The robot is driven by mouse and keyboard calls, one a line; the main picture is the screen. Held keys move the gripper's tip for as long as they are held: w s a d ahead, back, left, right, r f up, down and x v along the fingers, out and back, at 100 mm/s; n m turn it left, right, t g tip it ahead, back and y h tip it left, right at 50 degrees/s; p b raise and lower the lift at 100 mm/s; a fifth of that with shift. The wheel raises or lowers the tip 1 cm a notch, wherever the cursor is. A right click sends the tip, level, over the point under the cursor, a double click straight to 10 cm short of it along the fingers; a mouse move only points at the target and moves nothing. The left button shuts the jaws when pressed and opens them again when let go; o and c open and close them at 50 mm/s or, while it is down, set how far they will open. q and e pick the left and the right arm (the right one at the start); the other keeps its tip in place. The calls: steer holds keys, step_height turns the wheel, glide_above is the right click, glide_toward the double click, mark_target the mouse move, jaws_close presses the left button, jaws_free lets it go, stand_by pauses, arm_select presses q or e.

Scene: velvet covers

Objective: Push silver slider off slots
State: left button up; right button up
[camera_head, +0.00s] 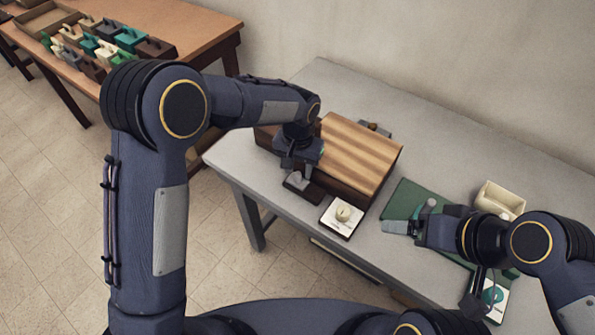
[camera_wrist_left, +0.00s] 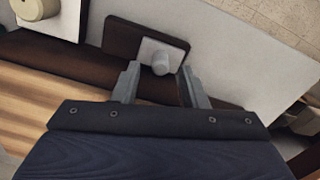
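The silver slider (camera_wrist_left: 150,52) is a small square plate with a round knob, on a dark brown base (camera_wrist_left: 118,37) in the left wrist view. The dark base also shows in the head view (camera_head: 309,191), in front of a striped wooden box (camera_head: 360,150). My left gripper (camera_wrist_left: 160,88) is open, its two fingers apart and pointing at the slider, with the knob between their lines. In the head view the left gripper (camera_head: 297,176) is over the slider and partly hides it. My right gripper (camera_head: 392,227) is low over a green board (camera_head: 403,197); its finger gap is unclear.
A white dial card with a cream knob (camera_head: 343,213) stands close right of the dark base. A cream open container (camera_head: 498,200) and a teal-marked card (camera_head: 494,297) are at the right. A wooden table (camera_head: 195,28) with several small boxes stands at the back left.

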mark_target(298, 178)
arm_select(q)
steer(key=shift+f, duration=1.25)
jaws_close()
